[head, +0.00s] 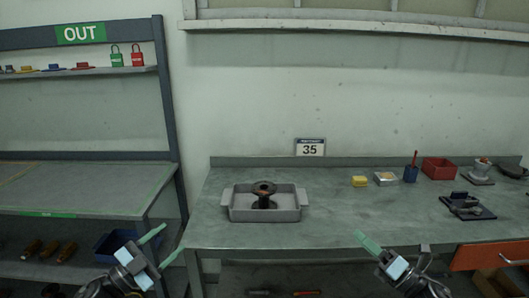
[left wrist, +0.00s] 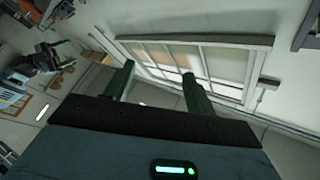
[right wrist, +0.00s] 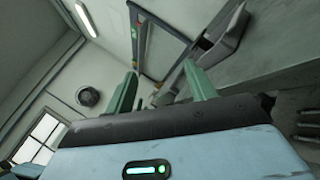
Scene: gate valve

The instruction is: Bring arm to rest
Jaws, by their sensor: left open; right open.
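My left gripper (head: 162,244) is at the lower left of the head view, in front of the shelf rack, open and empty. Its two fingers also show apart in the left wrist view (left wrist: 157,88), with nothing between them. My right gripper (head: 362,240) is at the front edge of the workbench in the head view. In the right wrist view (right wrist: 163,90) its fingers stand apart and empty. A gate valve (head: 264,190) with a dark round top stands in a grey tray (head: 237,214) on the bench, apart from both grippers.
The workbench (head: 340,215) is clear around the tray. At its right are a yellow block (head: 360,181), a red bin (head: 438,167), a blue cup (head: 410,174) and a dark fixture (head: 466,206). An orange drawer front (head: 482,255) is at the lower right. A rack (head: 90,188) stands left.

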